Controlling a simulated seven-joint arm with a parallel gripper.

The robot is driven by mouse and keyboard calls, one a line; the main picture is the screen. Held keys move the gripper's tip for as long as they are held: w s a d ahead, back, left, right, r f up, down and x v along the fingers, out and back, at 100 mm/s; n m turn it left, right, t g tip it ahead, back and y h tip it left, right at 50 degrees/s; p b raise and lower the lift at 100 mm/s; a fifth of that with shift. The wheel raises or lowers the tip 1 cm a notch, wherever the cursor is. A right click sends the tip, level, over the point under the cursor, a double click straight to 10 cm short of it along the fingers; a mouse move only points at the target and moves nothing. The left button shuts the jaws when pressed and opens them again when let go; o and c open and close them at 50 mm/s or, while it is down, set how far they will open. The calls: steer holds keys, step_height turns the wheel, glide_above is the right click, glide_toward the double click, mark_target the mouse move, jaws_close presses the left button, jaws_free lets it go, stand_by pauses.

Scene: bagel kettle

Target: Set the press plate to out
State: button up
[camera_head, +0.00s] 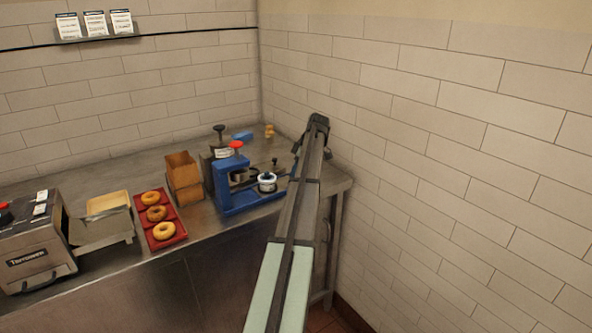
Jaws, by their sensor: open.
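The blue press (228,189) stands on the steel counter, left of my arm, with a red knob on top. A small white round pot-like part (267,182) with a dark top sits at its right front. I cannot tell which part is the press plate or how it is set. My arm reaches up across the picture, right of the press. My gripper (317,125) is at its dark far end, in front of the tiled wall. It is open, apart from the press, and nothing shows in it. The fingertips are hard to make out.
A red tray (178,236) with three bagels lies left of the press. A toaster (30,246) is at the far left. The counter's (340,183) right end is near my arm. The tiled wall (450,160) bounds the right side.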

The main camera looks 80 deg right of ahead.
steer(key=v, duration=1.4)
steer(key=shift+f, duration=0.1)
